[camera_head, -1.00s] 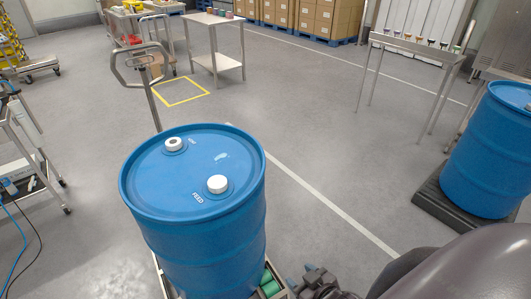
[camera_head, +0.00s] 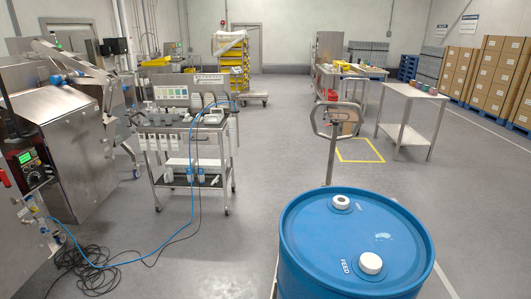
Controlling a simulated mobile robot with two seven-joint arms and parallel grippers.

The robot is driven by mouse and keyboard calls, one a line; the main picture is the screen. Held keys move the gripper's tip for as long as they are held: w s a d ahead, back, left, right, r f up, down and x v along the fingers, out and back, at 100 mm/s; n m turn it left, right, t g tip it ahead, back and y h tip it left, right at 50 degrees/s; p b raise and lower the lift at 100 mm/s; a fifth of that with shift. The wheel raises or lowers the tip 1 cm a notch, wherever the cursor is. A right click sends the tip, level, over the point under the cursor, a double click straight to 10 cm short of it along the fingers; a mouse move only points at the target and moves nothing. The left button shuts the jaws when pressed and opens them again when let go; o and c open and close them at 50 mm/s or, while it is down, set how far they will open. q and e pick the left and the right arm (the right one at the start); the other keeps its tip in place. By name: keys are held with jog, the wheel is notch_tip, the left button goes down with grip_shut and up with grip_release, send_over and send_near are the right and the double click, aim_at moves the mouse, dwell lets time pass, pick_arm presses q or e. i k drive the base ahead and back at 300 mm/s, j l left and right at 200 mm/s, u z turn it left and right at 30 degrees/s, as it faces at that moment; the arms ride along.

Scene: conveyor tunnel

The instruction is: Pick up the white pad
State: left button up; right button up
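I cannot pick out a white pad with certainty. A blue drum (camera_head: 350,245) stands upright at the bottom right, with two white caps on its lid. A small pale patch (camera_head: 386,237) lies on the lid near the right cap (camera_head: 370,263); I cannot tell what it is. A steel cart (camera_head: 190,150) left of centre carries several white and grey items, too small to tell apart. Neither of my grippers is in view.
A steel machine (camera_head: 70,130) fills the left. A blue hose (camera_head: 150,258) and black cables (camera_head: 90,270) lie on the floor. A trolley handle (camera_head: 334,120) rises behind the drum. Steel tables (camera_head: 410,92) and carton stacks (camera_head: 490,75) stand right. Floor between cart and drum is clear.

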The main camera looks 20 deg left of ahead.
aim_at(188, 118)
jog(key=i+j+u, duration=1.15)
jog(key=i+u, duration=0.15)
jog(key=i, duration=0.2)
jog(key=i+u, duration=0.25)
jog(key=i, duration=0.2)
jog(key=i+z, duration=0.2)
jog(key=i, duration=0.35)
jog(key=i+j+z, duration=0.2)
jog(key=i, duration=0.35)
jog(key=i+j+z, duration=0.2)
jog(key=i+z, duration=0.25)
jog(key=i+j+z, duration=0.25)
jog(key=z, duration=0.15)
jog(key=i+j+z, duration=0.25)
jog(key=j+z, duration=0.2)
jog(key=i+j+z, duration=0.2)
jog(key=j+z, duration=0.25)
jog(key=i+j+z, duration=0.15)
jog(key=j+z, duration=0.25)
jog(key=j, duration=0.15)
